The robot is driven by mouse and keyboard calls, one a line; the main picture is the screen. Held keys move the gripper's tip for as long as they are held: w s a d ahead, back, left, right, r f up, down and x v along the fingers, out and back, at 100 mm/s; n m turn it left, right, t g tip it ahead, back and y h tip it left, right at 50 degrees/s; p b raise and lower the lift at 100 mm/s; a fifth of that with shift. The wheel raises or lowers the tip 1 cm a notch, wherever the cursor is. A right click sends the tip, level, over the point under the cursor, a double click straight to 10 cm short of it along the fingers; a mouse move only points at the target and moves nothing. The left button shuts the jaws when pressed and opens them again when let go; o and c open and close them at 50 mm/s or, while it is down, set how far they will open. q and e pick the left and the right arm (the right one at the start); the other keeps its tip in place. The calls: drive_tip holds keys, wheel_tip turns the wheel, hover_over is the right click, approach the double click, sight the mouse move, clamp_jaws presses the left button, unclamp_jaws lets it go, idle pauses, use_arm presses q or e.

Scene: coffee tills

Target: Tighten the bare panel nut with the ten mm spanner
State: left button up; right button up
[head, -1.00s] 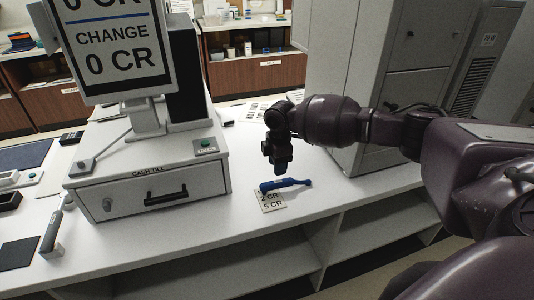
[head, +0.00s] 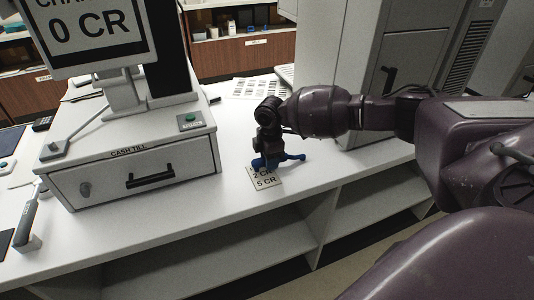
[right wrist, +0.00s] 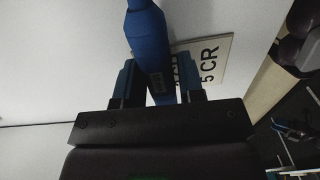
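A blue tool (head: 290,158), which may be the ten mm spanner, lies on the counter beside and partly over a price card. Its size marking cannot be read. My right gripper (head: 259,162) is down at the tool's left part, pointing at the counter. In the right wrist view the two fingers (right wrist: 160,88) stand apart, one on each side of the blue handle (right wrist: 147,40). I cannot tell whether they touch it. The far end of the tool is cut off there. I cannot make out the bare panel nut. My left gripper is out of view.
The price card (head: 267,182) reads 2 CR and 5 CR. A cash till (head: 125,175) with a display stands to the left. A tall grey cabinet (head: 335,60) stands behind my right arm. Open shelves (head: 260,235) lie below the counter's front edge. Counter between till and card is clear.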

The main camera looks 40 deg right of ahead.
drive_tip(key=shift+r, duration=0.35)
drive_tip(key=c, duration=0.4)
clamp_jaws()
drive_tip(key=shift+r+p, duration=0.6)
drive_tip(key=shift+r, duration=0.45)
drive_tip(key=shift+r+p, duration=0.8)
drive_tip(key=shift+r, duration=0.75)
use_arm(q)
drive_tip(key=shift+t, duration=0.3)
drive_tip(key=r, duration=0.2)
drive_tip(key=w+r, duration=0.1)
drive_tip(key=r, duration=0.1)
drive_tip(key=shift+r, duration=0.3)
use_arm(e)
drive_tip(key=shift+f, duration=0.1)
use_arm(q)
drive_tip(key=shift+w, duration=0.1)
